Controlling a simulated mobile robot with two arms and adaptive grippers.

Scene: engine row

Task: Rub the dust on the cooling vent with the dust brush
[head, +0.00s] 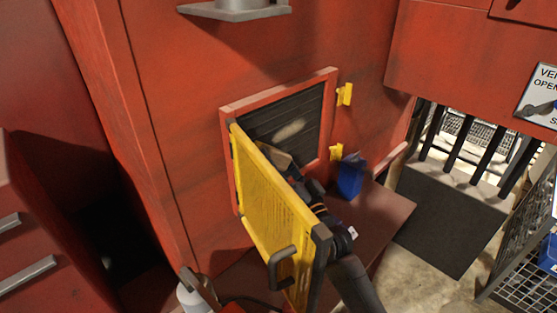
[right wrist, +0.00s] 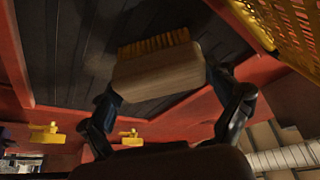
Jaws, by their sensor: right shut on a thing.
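The cooling vent (head: 301,117) is a panel of dark slats in a red frame on the red machine wall. A pale dust patch (head: 289,130) lies on its slats and shows faintly in the right wrist view (right wrist: 98,62). My right gripper (right wrist: 163,84) is shut on the dust brush (right wrist: 160,75), a wooden block with tan bristles. The bristles point toward the slats, beside the dust patch; I cannot tell if they touch. In the head view the brush (head: 273,153) is partly hidden by the yellow door. My left gripper is not in view.
The yellow mesh door (head: 270,205) stands open in front of my right arm. Yellow latches (head: 345,94) sit right of the vent frame. A blue object (head: 350,178) is on the red ledge (head: 378,212). A wire basket (head: 525,270) stands at the right.

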